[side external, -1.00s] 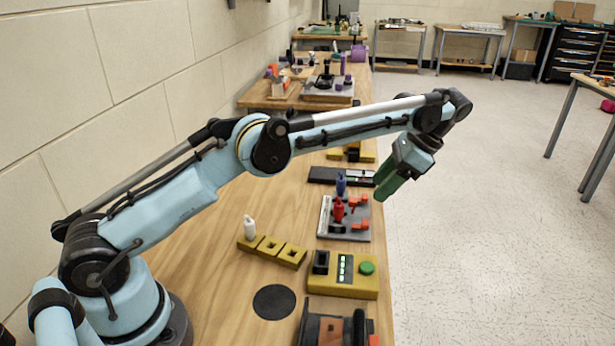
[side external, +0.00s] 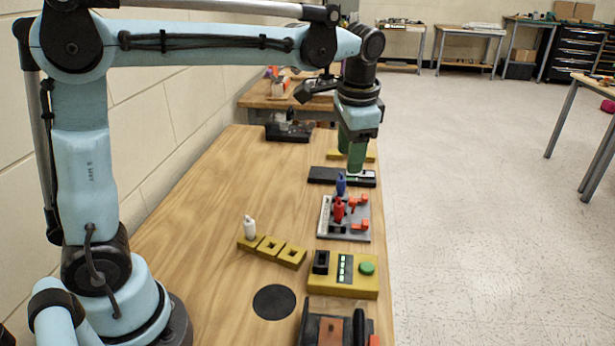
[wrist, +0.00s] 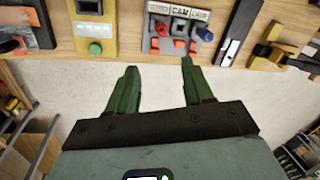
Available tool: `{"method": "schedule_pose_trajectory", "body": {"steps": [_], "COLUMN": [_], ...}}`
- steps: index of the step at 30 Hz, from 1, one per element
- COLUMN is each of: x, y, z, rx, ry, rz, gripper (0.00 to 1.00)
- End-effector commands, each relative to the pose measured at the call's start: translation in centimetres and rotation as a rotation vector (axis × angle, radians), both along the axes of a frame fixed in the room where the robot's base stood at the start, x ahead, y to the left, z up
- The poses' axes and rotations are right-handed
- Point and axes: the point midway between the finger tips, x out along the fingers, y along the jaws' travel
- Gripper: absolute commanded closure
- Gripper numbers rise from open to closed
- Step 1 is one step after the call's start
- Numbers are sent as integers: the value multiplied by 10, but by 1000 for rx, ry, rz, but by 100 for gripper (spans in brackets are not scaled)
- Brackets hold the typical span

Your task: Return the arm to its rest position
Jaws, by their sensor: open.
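My gripper (side external: 351,168) points down with its green fingers in front of the far part of the bench in the side view. My upper arm stands upright and my forearm runs level to the right. In the wrist view my gripper (wrist: 158,66) has its two fingers spread apart with nothing between them. Pale floor shows between and below the fingers, and the bench edge lies just above the tips. The gap between the gripper and the black slotted block (side external: 325,176) cannot be judged in the side view.
A grey panel (side external: 328,228) with red and blue pieces, a yellow box (side external: 322,289) with a green button, and a yellow block strip (side external: 270,248) with a white peg sit along the wooden bench (side external: 200,240). A wall (side external: 165,110) stands left; floor is open right.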

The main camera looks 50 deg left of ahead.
Motion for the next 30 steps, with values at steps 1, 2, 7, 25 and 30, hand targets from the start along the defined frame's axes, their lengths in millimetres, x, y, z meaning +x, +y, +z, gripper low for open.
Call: {"method": "schedule_pose_trajectory", "body": {"steps": [1,2,7,25,30], "x": [-12,-17,-49,-131,-133], "y": [2,3,6,9,8], "z": [1,1,-3,-56,-59], "rx": [-18,-28,-89,-297,-308], "ry": [-36,-59,-182,-529,-543], "rz": [23,38,117,360,371], "gripper": [49,49,49,49,49]}}
